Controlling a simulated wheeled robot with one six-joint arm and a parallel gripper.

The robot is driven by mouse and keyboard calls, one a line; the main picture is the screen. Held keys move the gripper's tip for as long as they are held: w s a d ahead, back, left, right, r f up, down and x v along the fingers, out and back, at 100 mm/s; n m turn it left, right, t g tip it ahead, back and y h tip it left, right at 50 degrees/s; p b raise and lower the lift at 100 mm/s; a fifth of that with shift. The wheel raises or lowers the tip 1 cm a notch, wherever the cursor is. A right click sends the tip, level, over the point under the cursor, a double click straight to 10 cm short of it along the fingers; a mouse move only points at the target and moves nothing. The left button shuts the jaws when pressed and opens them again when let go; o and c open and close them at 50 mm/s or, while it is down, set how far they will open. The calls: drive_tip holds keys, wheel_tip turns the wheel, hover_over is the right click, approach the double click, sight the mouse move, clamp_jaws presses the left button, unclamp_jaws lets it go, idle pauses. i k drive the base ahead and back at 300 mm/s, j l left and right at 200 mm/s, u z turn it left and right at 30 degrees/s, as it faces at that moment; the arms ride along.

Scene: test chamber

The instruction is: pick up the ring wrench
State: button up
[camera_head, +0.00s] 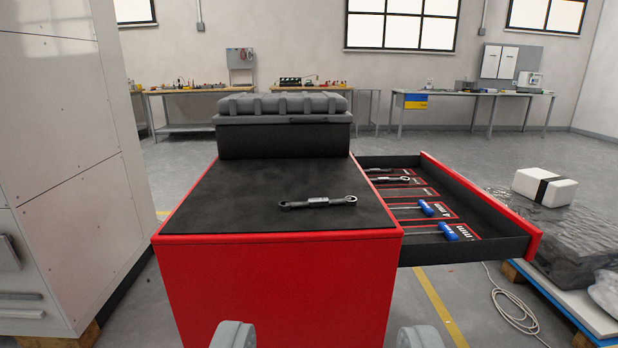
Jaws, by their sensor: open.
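A dark ring wrench (318,202) lies flat on the black top of the red tool cabinet (275,290), right of the middle. Another wrench (388,180) lies in the open drawer (475,253) on the cabinet's right side, with part of a further tool behind it. My gripper (326,338) shows as two grey fingertips at the bottom edge, set wide apart with nothing between them. It is on the near side of the cabinet, apart from the wrench.
A grey case (283,124) stands at the back of the cabinet top. Blue-handled screwdrivers (427,208) lie in the drawer. A tall white cabinet (60,150) stands left. A wrapped pallet load (575,235) with a white box (544,187) is right. The cabinet top around the wrench is clear.

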sight(350, 201)
drive_tip(key=i+l+u, duration=0.1)
drive_tip(key=i, duration=0.4)
drive_tip(key=i+l+u, duration=0.1)
drive_tip(key=i+l, duration=0.2)
drive_tip(key=i, duration=0.2)
